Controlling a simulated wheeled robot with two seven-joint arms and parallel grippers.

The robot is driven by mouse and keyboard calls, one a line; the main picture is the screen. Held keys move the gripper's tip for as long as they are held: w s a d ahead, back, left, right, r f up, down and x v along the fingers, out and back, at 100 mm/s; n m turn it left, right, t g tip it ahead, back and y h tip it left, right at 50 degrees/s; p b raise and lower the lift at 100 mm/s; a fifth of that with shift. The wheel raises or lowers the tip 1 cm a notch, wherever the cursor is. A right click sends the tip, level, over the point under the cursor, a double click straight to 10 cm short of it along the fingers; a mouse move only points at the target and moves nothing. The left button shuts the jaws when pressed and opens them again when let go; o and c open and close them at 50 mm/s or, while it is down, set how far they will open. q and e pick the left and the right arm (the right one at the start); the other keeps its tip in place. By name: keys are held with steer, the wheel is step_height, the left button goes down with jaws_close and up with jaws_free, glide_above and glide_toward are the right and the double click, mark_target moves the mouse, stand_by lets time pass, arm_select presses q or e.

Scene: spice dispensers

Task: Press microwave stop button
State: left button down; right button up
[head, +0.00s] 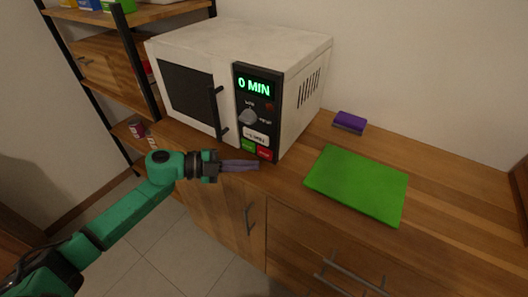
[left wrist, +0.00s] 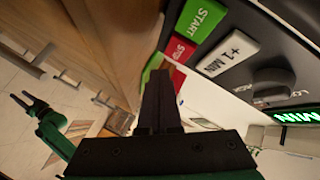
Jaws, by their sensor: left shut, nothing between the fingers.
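The white microwave (head: 200,50) stands on the wooden counter with its door shut. Its black control panel has a display (head: 255,84) reading 0 MIN. The red stop button (head: 264,153) is low on the panel, right of the green start button (head: 247,145). In the left wrist view the stop button (left wrist: 181,49) lies just beyond my fingertips, beside START (left wrist: 203,18) and +1 MIN (left wrist: 228,53). My left gripper (head: 257,165) is shut and empty, just below and in front of the stop button; I cannot tell whether it touches. My right gripper (left wrist: 22,99) shows small and dark in the left wrist view.
A green cutting board (head: 358,183) lies on the counter right of the microwave. A purple sponge-like block (head: 349,122) is behind it. A shelf rack (head: 105,55) stands at the left. Drawer handles (head: 350,278) stick out below the counter edge.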

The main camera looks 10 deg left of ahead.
arm_select(q)
steer(key=s, duration=0.1)
steer(key=s+a+p, duration=0.1)
steer(key=s, duration=0.1)
steer(key=shift+s+a, duration=0.15)
steer(key=shift+s, duration=0.05)
stand_by(0.7)
